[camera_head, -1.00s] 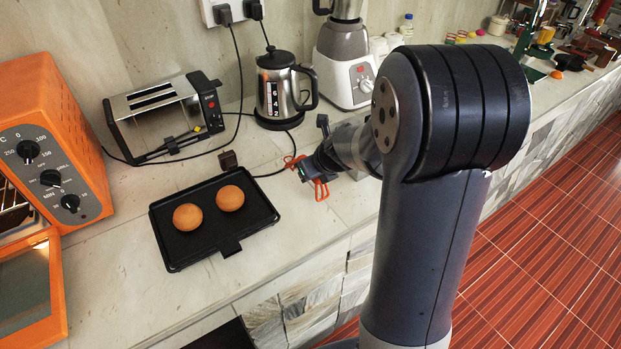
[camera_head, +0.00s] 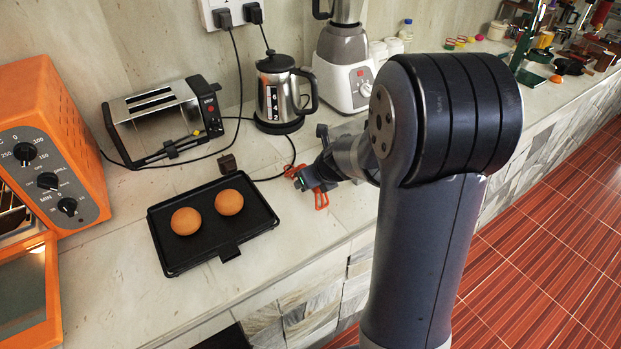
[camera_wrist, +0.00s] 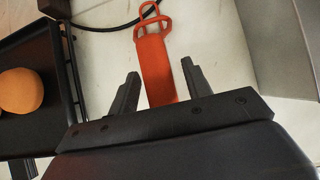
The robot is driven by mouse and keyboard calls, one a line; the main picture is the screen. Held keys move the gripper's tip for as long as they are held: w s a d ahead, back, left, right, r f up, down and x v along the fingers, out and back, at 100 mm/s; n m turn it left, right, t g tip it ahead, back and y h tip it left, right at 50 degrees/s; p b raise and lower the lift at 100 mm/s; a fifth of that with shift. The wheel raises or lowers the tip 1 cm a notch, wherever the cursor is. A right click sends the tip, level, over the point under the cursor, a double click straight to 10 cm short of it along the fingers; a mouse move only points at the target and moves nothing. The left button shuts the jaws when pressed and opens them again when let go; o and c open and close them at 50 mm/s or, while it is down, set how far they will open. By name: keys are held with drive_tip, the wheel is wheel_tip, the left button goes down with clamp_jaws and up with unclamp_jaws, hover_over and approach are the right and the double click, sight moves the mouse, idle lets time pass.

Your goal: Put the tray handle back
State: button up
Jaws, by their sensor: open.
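The tray handle (camera_wrist: 157,62) is orange, with a flat grip and open loops at its far end. In the wrist view it lies between my gripper's two fingers, with a gap visible on each side. In the head view orange parts of the handle (camera_head: 321,200) show on either side of my gripper (camera_head: 303,181), which hides its middle. My gripper is open, and its dark fingers (camera_wrist: 157,88) also show in the wrist view. The black tray (camera_head: 180,252) lies on the counter to the left, with two round orange-brown buns on it.
A toaster (camera_head: 165,125), a kettle (camera_head: 280,95) and a blender (camera_head: 345,70) stand behind, with cables on the counter (camera_head: 105,290). An orange oven (camera_head: 50,140) with its door open is at the left. The counter's front edge is close to my gripper.

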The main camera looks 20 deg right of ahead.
drive_tip(key=shift+s+d+r, duration=0.1)
drive_tip(key=shift+r, duration=0.4)
drive_tip(key=p+v, duration=0.3)
drive_tip(key=v, duration=0.8)
drive_tip(key=shift+s, duration=0.2)
drive_tip(key=shift+c, duration=0.6)
